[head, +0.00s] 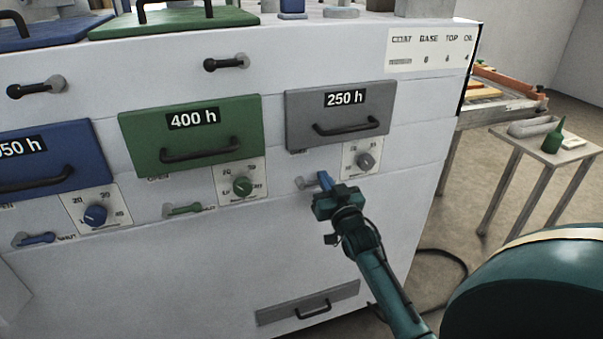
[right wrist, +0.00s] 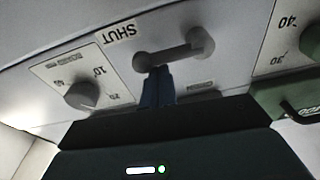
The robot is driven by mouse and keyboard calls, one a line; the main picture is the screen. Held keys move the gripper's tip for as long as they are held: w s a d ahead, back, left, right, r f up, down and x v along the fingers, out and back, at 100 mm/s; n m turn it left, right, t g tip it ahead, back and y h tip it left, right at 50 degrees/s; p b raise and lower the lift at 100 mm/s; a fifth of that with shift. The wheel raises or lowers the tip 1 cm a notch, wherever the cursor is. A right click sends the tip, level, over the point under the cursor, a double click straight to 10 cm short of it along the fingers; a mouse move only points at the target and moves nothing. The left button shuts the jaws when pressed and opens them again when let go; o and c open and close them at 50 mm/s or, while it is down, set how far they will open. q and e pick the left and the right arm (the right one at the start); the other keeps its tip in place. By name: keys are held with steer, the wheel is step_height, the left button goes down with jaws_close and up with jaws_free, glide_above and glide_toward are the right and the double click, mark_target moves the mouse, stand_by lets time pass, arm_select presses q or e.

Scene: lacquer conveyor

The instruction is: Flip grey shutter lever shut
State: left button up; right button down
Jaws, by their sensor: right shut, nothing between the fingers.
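The grey shutter lever (head: 307,184) sits on the white machine front, below the grey 250 h drawer (head: 340,111). In the right wrist view the lever (right wrist: 172,54) lies sideways from its round pivot, with its free end beside the SHUT label (right wrist: 119,33). My right gripper (head: 324,181) is shut and empty, its blue fingertips at the lever. In the right wrist view the fingertips (right wrist: 157,76) overlap the lever near its free end; I cannot tell whether they touch it. In the head view the fingers hide part of the lever. My left gripper is not in view.
A grey dial (head: 365,160) is close to the right of the gripper. A green lever (head: 183,210) and a blue lever (head: 36,239) sit farther left. Drawer handles stick out above, and a low grey drawer (head: 308,303) is below. A small side table (head: 545,147) stands right.

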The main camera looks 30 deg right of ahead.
mark_target(319, 155)
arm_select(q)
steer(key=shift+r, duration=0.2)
arm_select(e)
steer(key=shift+f, duration=0.1)
